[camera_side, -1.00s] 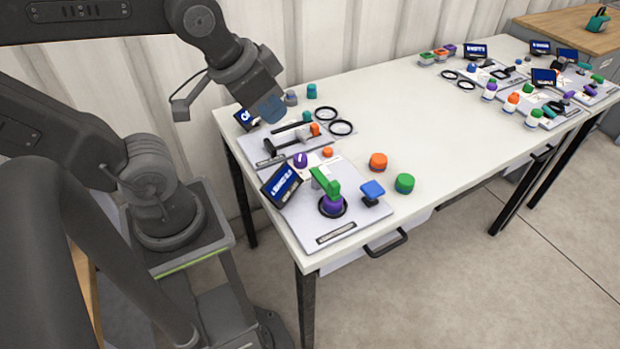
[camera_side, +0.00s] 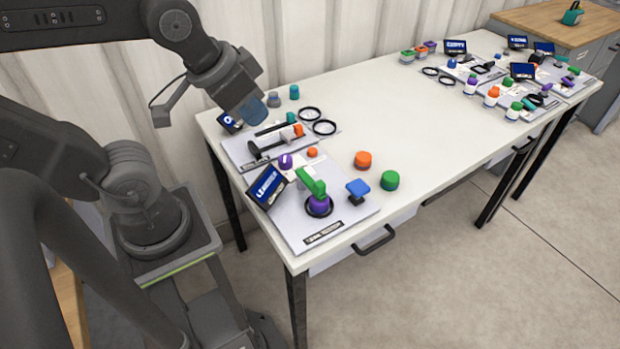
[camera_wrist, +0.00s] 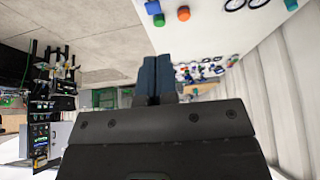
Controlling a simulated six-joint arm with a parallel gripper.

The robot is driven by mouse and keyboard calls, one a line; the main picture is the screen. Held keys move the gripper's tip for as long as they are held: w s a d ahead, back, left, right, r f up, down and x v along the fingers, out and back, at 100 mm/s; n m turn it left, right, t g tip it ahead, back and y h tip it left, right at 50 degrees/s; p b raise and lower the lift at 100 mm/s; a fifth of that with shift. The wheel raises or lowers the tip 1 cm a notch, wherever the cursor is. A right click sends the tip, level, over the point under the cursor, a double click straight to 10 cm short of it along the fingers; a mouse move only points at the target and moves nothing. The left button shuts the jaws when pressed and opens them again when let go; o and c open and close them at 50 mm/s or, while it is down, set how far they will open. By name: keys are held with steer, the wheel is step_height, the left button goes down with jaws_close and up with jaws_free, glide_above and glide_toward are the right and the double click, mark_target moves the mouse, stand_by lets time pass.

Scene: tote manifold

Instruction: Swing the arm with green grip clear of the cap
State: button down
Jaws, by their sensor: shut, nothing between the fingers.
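The arm with green grip (camera_side: 311,183) lies over the purple cap (camera_side: 319,203) on the near grey board (camera_side: 345,222), at the table's near left end. The cap sits in a black ring. My gripper (camera_side: 253,108) is above the far left corner of the table, well apart from the green grip and higher. Its blue fingers (camera_wrist: 158,78) are together and empty in the wrist view. The green-grip arm is not identifiable in the wrist view.
A blue T-shaped handle (camera_side: 357,189) stands right of the cap. An orange cap (camera_side: 362,160) and a green cap (camera_side: 390,180) stand on the table (camera_side: 425,130). A tilted blue sign (camera_side: 266,186) is left of the green grip. The table's middle is clear.

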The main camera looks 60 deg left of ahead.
mark_target(320, 183)
steer(key=c, duration=1.6)
jaws_free()
steer(key=shift+w, duration=0.15)
steer(key=shift+c, duration=0.2)
steer(key=o, duration=0.6)
steer(key=w+f+g, duration=0.2)
steer(key=w, duration=0.4)
steer(key=shift+f+g, duration=0.4)
steer(key=shift+o, duration=0.4)
steer(key=w+f+g, duration=0.2)
steer(key=w+f, duration=0.4)
steer(key=shift+g, duration=0.4)
step_height(320, 183, down, 14)
steer(key=shift+w+f, duration=0.1)
steer(key=shift+f, duration=0.1)
steer(key=shift+c, duration=0.2)
jaws_close()
